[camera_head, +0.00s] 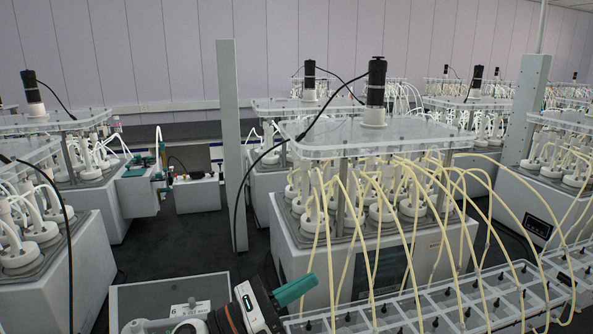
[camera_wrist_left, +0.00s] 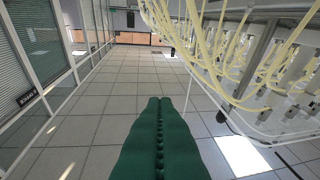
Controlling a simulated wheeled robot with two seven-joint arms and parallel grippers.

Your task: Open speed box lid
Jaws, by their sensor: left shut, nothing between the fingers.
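No part is clearly marked as the speed box, so I cannot tell which box or lid it is. A reactor unit (camera_head: 345,268) with a dark front panel stands in the middle of the head view. My left gripper (camera_head: 312,281), with green fingers, is in front of this unit's lower part, low in the head view. In the left wrist view its fingers (camera_wrist_left: 160,102) lie together, shut and empty, above the tiled floor. No lid is near the fingertips in that view. My right gripper is not in view.
Pale yellow tubes (camera_head: 410,185) hang from the reactor into a long sectioned rack (camera_head: 430,305) at lower right. The wrist view shows tubes (camera_wrist_left: 215,50) on the right, glass panels (camera_wrist_left: 35,50) on the left and open floor (camera_wrist_left: 110,85) between. A grey post (camera_head: 232,145) stands behind.

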